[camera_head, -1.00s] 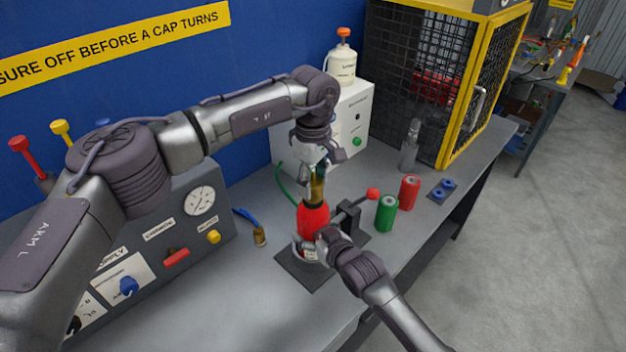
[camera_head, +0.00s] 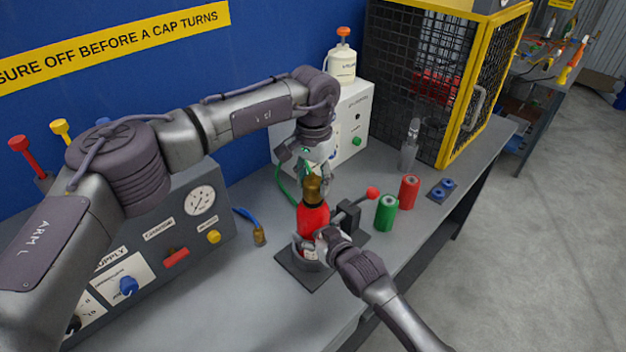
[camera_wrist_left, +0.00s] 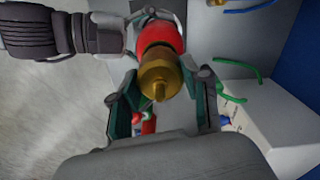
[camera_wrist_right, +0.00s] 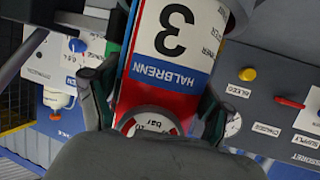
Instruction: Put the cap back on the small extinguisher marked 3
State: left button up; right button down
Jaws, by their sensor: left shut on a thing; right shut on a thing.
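The small red extinguisher (camera_head: 313,220) stands upright in a holder on a dark base plate (camera_head: 296,270). Its label with a "3" (camera_wrist_right: 177,30) and a pressure gauge (camera_wrist_right: 150,122) show in the right wrist view. My right gripper (camera_head: 322,240) is shut around its lower body. The brass cap (camera_head: 313,188) is directly over the extinguisher's top, in line with it. My left gripper (camera_head: 313,172) comes from above, its fingers on both sides of the cap, which also shows in the left wrist view (camera_wrist_left: 160,75). Whether thread shows beneath the cap I cannot tell.
A lever with a red knob (camera_head: 372,193) stands just right of the extinguisher. Green (camera_head: 386,213) and red (camera_head: 409,192) cylinders stand beyond it. A blue hose with a brass end (camera_head: 259,236) lies left. A gauge panel (camera_head: 165,235) and a mesh cage (camera_head: 430,90) bound the bench.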

pick_arm(q)
jog(key=o, duration=1.3)
